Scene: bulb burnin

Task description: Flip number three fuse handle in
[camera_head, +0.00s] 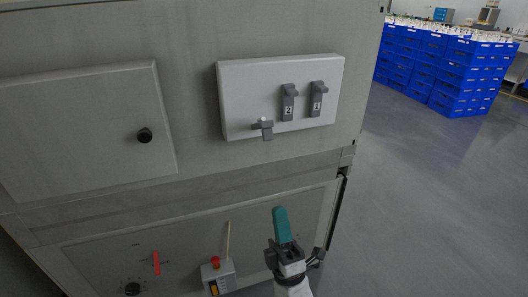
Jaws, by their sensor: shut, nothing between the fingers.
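A light grey fuse box (245,85) is on the grey cabinet front. It carries three dark grey fuse handles in a row. The right handle (318,97) and the middle handle (288,102), marked 2, stand upright against the box. The right handle's small number looks like 1. The left handle (265,128) sits lower and is swung out and down, with a small pale spot above it; no number shows on it. My gripper (281,224), with teal fingers, is shut and empty. It is below the fuse box, in front of the lower cabinet panel, apart from the handles.
A cabinet door (85,130) with a black knob (145,135) is at left. Below are a red switch lever (156,263) and a small box (218,277) with a red button. Blue crates (450,65) stand at the back right. The floor (430,200) at right is clear.

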